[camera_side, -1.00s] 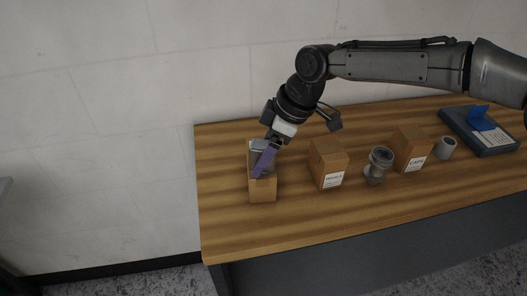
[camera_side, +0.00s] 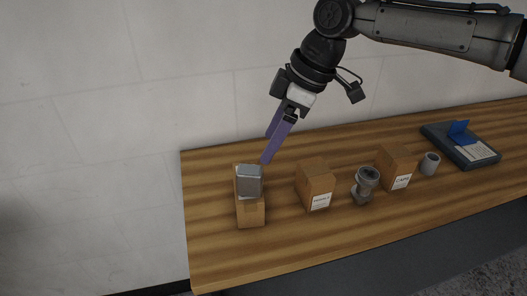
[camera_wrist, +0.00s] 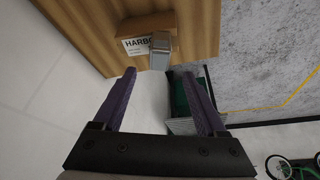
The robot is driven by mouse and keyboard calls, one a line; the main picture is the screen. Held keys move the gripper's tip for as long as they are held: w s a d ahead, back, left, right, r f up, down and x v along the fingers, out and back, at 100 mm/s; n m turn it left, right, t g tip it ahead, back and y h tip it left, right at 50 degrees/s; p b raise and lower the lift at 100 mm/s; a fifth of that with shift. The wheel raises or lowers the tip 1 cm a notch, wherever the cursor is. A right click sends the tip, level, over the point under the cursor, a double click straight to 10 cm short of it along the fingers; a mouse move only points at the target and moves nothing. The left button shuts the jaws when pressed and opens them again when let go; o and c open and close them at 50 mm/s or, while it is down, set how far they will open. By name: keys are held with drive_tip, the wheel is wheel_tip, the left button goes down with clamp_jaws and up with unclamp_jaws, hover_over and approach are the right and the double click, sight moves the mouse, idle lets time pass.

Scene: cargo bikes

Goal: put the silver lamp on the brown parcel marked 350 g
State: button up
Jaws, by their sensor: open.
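The silver lamp (camera_side: 249,180), a small grey rounded block, rests on top of the leftmost brown parcel (camera_side: 250,214). In the wrist view the lamp (camera_wrist: 160,50) lies over the face of a brown parcel (camera_wrist: 147,22) whose white label begins "HARBO"; no weight can be read. My gripper (camera_side: 268,148) is above and behind the lamp, to its right, with its purple fingers apart. In the wrist view my gripper (camera_wrist: 160,76) is open and empty, clear of the lamp.
To the right stand a second labelled parcel (camera_side: 316,186), a grey flanged fitting (camera_side: 366,182), a third parcel (camera_side: 396,167), a grey cup (camera_side: 429,164) and a dark tray (camera_side: 451,150) with a blue piece. The wooden table (camera_side: 290,245) is bare along its front.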

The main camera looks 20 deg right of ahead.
drive_tip(key=shift+s+d+r, duration=0.1)
drive_tip(key=shift+d+r, duration=0.05)
drive_tip(key=shift+r, duration=0.15)
drive_tip(key=s+d+r+m+t, duration=0.1)
drive_tip(key=s+d+r+m, duration=0.15)
drive_tip(key=d, duration=0.45)
drive_tip(key=s+d+r+m+t+h, duration=0.1)
drive_tip(key=s+d+m, duration=0.1)
drive_tip(key=s+d, duration=0.35)
drive_tip(key=s+d+r+m, duration=0.1)
drive_tip(key=d+r+m, duration=0.1)
drive_tip(key=d, duration=0.7)
drive_tip(key=s+d+f+m+h, duration=0.1)
drive_tip(key=s+d+f+m, duration=0.1)
drive_tip(key=s, duration=0.4)
drive_tip(key=s+d+f+m+t+h, duration=0.1)
drive_tip(key=s+d+f+m, duration=0.1)
drive_tip(key=s+d+f, duration=0.2)
drive_tip(key=s+d+f+m+t+h, duration=0.1)
drive_tip(key=s+d+f+m, duration=0.2)
drive_tip(key=s+d, duration=0.5)
drive_tip(key=shift+s+f, duration=0.25)
drive_tip(key=shift+s, duration=0.65)
